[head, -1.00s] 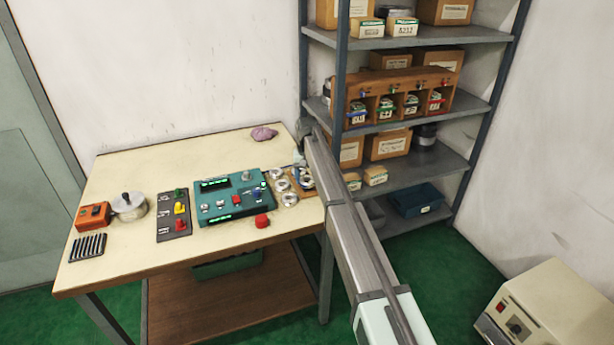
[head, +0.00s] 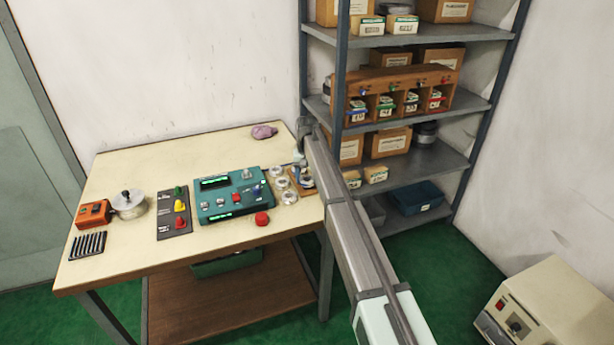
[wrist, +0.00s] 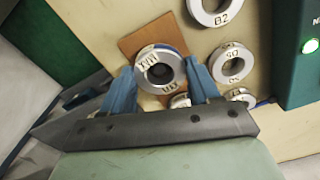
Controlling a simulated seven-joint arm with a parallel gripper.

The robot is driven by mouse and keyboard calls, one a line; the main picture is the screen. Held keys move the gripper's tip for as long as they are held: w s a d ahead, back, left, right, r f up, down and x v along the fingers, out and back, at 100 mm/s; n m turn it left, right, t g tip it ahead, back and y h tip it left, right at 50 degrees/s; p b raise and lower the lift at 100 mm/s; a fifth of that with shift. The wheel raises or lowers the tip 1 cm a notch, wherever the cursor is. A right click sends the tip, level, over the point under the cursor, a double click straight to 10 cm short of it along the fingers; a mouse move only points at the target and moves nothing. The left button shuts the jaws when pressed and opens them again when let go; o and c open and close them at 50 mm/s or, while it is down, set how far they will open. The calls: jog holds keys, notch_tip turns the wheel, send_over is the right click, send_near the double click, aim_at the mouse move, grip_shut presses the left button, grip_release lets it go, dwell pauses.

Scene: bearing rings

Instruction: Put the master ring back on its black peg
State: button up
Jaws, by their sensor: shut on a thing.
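The master ring (wrist: 178,66) is a silver ring with dark lettering on its face, seen in the wrist view. My gripper (wrist: 159,66) has its two blue fingers on either side of the ring, shut on it. The ring is over a brown wooden board (wrist: 133,42). The ring's hole looks dark; I cannot tell whether the black peg is inside it or how high the ring is above the board. In the head view, the board (head: 309,191) is at the table's right edge, partly hidden by my arm.
Several other silver rings (wrist: 232,53) lie beside the board, one (wrist: 214,8) marked B2. The teal control box (head: 230,210) stands left of them, with a red button (head: 262,219) in front. A metal shelf (head: 425,160) stands close on the right.

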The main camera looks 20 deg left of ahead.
jog(key=shift+f, duration=0.6)
dwell(0.7)
jog(key=o, duration=1.3)
jog(key=shift+r, duration=3.75)
